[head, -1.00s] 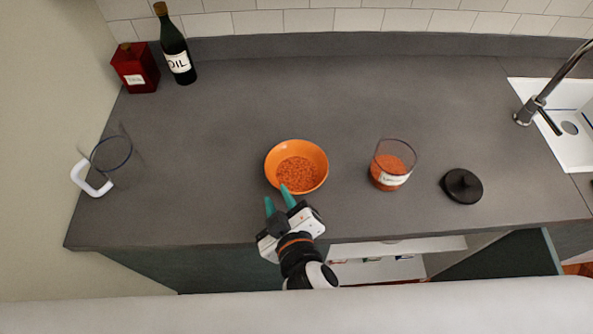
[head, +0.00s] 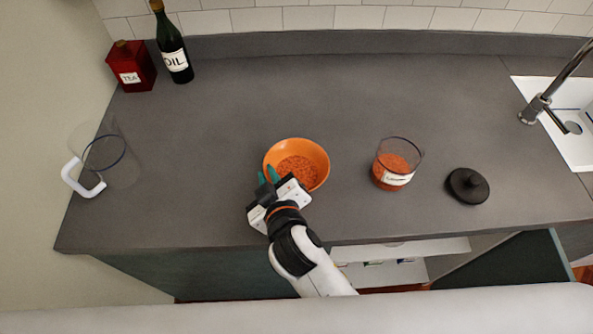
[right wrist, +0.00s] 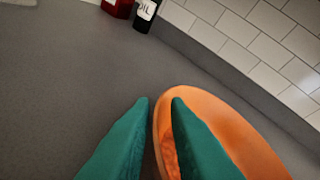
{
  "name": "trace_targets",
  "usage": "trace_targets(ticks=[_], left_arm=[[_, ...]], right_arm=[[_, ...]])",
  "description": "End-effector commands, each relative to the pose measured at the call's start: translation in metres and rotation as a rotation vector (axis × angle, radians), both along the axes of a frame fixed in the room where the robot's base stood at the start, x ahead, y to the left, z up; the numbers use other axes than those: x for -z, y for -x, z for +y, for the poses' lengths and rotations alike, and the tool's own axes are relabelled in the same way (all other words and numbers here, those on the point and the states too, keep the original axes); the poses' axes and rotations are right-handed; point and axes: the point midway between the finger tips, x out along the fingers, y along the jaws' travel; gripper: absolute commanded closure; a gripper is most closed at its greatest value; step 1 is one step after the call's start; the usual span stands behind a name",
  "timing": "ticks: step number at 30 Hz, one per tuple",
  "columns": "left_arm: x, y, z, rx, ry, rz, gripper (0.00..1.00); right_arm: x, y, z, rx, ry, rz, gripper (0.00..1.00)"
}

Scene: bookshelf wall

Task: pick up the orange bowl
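The orange bowl (head: 305,148) stands upright on the grey counter with small orange-red grains in it. My right gripper (head: 267,175) is at the bowl's near left rim. In the right wrist view the bowl (right wrist: 225,115) fills the lower right. There the right gripper's teal fingers (right wrist: 162,99) are a little apart, with the bowl's rim between them. One finger is over the inside of the bowl and the other is outside it. I see no clear grip on the rim. My left gripper is not in view.
A glass jar (head: 394,172) with orange-red contents stands right of the bowl, beside a black lid (head: 467,186). A clear glass mug (head: 85,178) is at the left. A red tea tin (head: 132,68) and an oil bottle (head: 173,50) stand at the back left. A sink (head: 560,110) is at right.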

Motion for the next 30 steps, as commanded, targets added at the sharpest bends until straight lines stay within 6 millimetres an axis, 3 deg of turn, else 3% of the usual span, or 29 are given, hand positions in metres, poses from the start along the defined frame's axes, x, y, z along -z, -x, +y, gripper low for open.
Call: trace_targets(ticks=[3, 17, 30], left_arm=[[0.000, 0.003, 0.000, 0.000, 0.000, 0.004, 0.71], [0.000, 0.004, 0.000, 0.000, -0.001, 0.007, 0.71], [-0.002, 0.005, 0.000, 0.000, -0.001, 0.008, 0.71]], right_arm=[[0.000, 0.000, 0.000, 0.000, 0.000, 0.000, 1.00], [-0.006, 0.000, 0.000, 0.001, -0.002, -0.005, 1.00], [-0.086, 0.000, 0.000, 0.000, -0.006, -0.007, 1.00]])
